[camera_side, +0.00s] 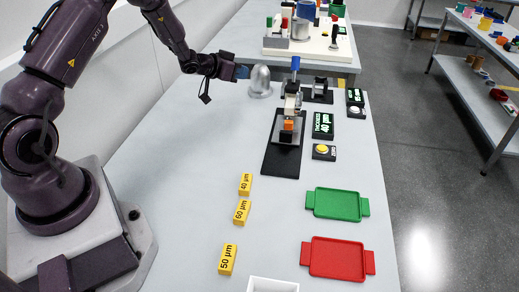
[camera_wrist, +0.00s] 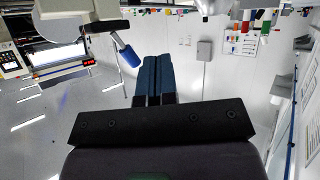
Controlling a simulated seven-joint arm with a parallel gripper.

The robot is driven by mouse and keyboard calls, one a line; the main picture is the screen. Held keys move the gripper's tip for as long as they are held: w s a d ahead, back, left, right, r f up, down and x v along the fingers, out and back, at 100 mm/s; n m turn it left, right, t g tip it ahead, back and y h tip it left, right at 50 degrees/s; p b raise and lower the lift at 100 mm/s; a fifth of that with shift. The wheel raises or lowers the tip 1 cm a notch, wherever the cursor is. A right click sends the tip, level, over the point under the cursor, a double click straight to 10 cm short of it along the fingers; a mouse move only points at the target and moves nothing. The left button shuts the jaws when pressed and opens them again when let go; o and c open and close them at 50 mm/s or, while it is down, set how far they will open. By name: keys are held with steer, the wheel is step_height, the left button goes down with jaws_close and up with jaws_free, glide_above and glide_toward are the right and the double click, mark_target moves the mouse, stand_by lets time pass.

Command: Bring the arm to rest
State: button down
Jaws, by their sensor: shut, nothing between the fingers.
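My gripper (camera_side: 241,72) is at the top centre of the side view, at the end of my dark purple arm. It is raised above the far part of the grey table (camera_side: 190,150) and points to the right. Its dark blue fingers are shut together with nothing between them, and they also show side by side in the wrist view (camera_wrist: 155,72). A silver dome-shaped object (camera_side: 260,82) appears just right of the fingertips. I cannot tell the exact gap between them.
A black test stand (camera_side: 283,158) with a blue-topped post (camera_side: 295,64) stands right of the dome. Yellow thickness blocks (camera_side: 242,212), a green tray (camera_side: 337,204), a red tray (camera_side: 338,258) and a white box (camera_side: 272,285) lie nearer. The table's left middle is clear.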

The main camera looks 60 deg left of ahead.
steer(key=s+d+r+g, duration=0.2)
steer(key=s+d+r, duration=0.5)
steer(key=s, duration=0.3)
steer(key=s+d+r+m+g, duration=0.1)
steer(key=s+d+r+g, duration=0.1)
steer(key=s+d+r, duration=0.5)
steer(key=s+d+r+g, duration=0.3)
steer(key=s+d+r, duration=0.4)
steer(key=s+d, duration=0.5)
steer(key=shift+s+r, duration=0.4)
steer(key=shift+s, duration=0.65)
